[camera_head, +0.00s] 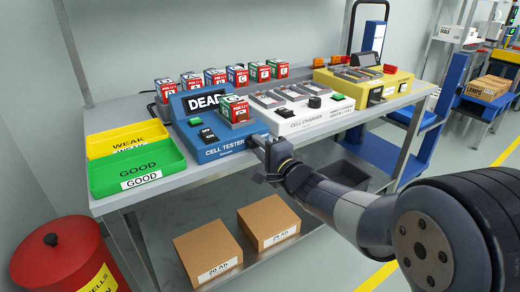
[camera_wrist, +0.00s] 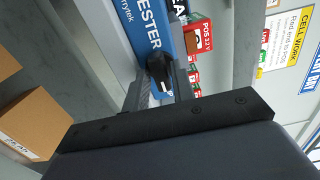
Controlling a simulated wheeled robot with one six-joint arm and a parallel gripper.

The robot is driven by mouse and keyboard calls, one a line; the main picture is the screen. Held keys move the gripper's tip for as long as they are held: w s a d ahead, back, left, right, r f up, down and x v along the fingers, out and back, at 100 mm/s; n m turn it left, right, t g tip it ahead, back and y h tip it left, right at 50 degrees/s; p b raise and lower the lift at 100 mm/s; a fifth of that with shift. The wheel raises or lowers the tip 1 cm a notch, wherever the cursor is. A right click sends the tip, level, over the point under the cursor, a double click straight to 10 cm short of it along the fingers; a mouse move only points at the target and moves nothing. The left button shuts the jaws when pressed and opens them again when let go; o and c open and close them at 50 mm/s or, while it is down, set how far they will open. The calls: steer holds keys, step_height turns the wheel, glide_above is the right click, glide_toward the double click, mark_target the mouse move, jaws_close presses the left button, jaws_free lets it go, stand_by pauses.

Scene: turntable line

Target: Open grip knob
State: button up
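The black knob (camera_wrist: 158,69), with a white mark, is on the blue cell tester (camera_wrist: 145,20) in the wrist view. My gripper (camera_wrist: 161,75) has one finger on each side of the knob, close against it, and looks shut on it. In the head view my gripper (camera_head: 262,148) is at the right end of the blue tester's front (camera_head: 222,148). The knob is hidden there behind the gripper. The tester's display reads DEAD (camera_head: 207,101), and a red and green cell (camera_head: 235,110) stands on its top.
Left of the tester are a green GOOD tray (camera_head: 133,183) and a yellow WEAK tray (camera_head: 108,145). A white cell charger (camera_head: 313,120) and yellow machine (camera_head: 388,90) stand to the right. Cartons (camera_head: 208,252) lie on the shelf below. A red bin (camera_head: 58,255) stands at lower left.

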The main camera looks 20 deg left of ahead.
jaws_close()
steer(key=shift+n, duration=0.3)
stand_by(0.3)
steer(key=shift+n+b, duration=0.65)
steer(key=shift+n, duration=7.95)
